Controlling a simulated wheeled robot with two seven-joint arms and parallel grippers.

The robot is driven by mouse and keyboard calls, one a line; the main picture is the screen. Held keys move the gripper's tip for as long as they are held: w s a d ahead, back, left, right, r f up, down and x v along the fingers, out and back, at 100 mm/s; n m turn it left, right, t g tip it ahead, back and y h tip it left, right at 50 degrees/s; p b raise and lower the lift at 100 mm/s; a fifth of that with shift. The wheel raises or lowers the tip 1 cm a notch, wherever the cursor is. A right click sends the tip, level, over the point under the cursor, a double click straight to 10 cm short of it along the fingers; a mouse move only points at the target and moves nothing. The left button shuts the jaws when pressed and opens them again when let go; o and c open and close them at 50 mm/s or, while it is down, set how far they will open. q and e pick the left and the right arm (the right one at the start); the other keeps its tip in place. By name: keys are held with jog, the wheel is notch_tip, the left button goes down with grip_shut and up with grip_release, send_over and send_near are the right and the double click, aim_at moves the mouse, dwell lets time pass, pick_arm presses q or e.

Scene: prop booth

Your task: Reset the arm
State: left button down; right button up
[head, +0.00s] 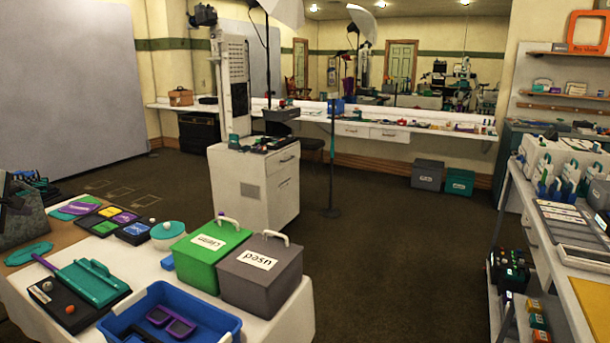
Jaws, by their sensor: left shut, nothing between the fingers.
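My left gripper (14,198) shows only in part at the left edge of the head view, as a dark shape by a grey block at the far left of the near table. It is shut and empty. Its fingertips are hard to make out. My right gripper is not in view. No object is named by the task. The near table (293,322) has a white cover and fills the lower left.
A white cabinet (250,190) stands beyond. A shelved counter (585,318) lines the right. The carpet (400,265) between is clear.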

pick_arm(q)
jog(key=s+a+r+n+g+y, duration=0.2)
jog(key=s+a+n+y, duration=0.1)
jog(key=s+a, duration=1.1)
jog(key=w+d+f+m+y, duration=0.1)
jog(key=d+f+m, duration=0.3)
jog(key=f+m, duration=0.4)
jog(key=d+f+m, duration=0.5)
jog(key=f+m, duration=0.4)
jog(key=s+d+f+m+h, duration=0.1)
jog(key=s+d+f+m, duration=0.15)
jog(key=d+f, duration=0.3)
jog(key=s+d+f+m+t+h, duration=0.1)
jog(key=s+d+f+m+h, duration=0.1)
jog(key=d+f+m, duration=0.3)
jog(key=s+d+f+m+h, duration=0.1)
jog(key=s+d+f+m, duration=0.15)
jog(key=d+f, duration=0.3)
jog(key=s+d+f+m+g+h, duration=0.1)
jog(key=s+d+f+m+h, duration=0.3)
jog(key=s+d, duration=0.6)
jog(key=s+d+f+m+g+h, duration=0.1)
jog(key=s+d+f+m, duration=0.35)
jog(key=s+d, duration=0.6)
jog(key=d+f+n+t+h, duration=0.1)
jog(key=d+n, duration=0.8)
jog(key=d, duration=1.3)
jog(key=shift+d+f+h, duration=0.4)
jog(key=shift+f+h, duration=0.2)
jog(key=shift+f, duration=0.3)
